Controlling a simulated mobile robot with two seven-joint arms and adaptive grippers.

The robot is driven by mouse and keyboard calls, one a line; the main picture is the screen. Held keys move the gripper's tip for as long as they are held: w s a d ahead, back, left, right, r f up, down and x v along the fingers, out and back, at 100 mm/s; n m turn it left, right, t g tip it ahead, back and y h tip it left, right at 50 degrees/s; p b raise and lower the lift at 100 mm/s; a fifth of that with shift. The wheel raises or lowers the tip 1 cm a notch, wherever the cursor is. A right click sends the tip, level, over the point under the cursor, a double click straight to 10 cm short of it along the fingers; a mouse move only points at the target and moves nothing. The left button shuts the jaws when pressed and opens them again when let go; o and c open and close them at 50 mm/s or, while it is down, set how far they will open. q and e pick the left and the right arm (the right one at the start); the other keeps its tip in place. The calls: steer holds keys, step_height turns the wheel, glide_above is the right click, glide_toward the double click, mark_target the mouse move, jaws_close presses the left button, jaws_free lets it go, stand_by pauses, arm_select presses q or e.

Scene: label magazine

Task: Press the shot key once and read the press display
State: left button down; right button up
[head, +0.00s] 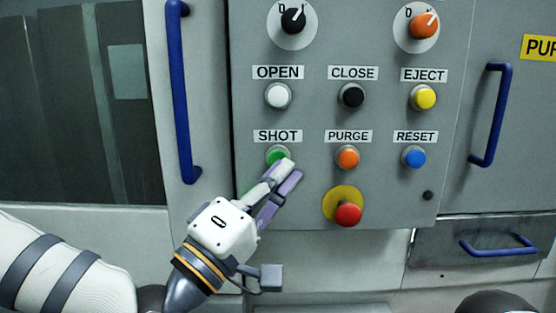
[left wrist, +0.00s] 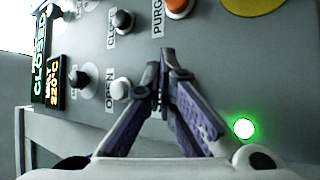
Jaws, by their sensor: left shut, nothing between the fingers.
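The green shot key (head: 276,155) sits under the SHOT label (head: 277,136) on the grey panel. My left gripper (head: 289,169) is shut and empty, its tips at the key's lower right edge; I cannot tell whether they touch it. In the left wrist view the shut fingers (left wrist: 164,58) hide the key. A display (left wrist: 40,68) at the left of that view reads CLOSED in green, sideways, with an orange 220°C readout (left wrist: 55,88) beside it; the rest is hard to read. A round green lamp (left wrist: 244,128) glows right of the fingers. My right gripper is out of view.
Close by are the white OPEN key (head: 278,96), orange PURGE key (head: 348,157) and blue RESET key (head: 413,157). A red mushroom button (head: 348,214) juts out at lower right. Blue handles (head: 181,95) (head: 491,115) stand on both sides of the panel.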

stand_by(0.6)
arm_select(q)
steer(key=shift+w, duration=0.45)
steer(key=shift+w, duration=0.45)
stand_by(0.4)
steer(key=shift+s, duration=0.9)
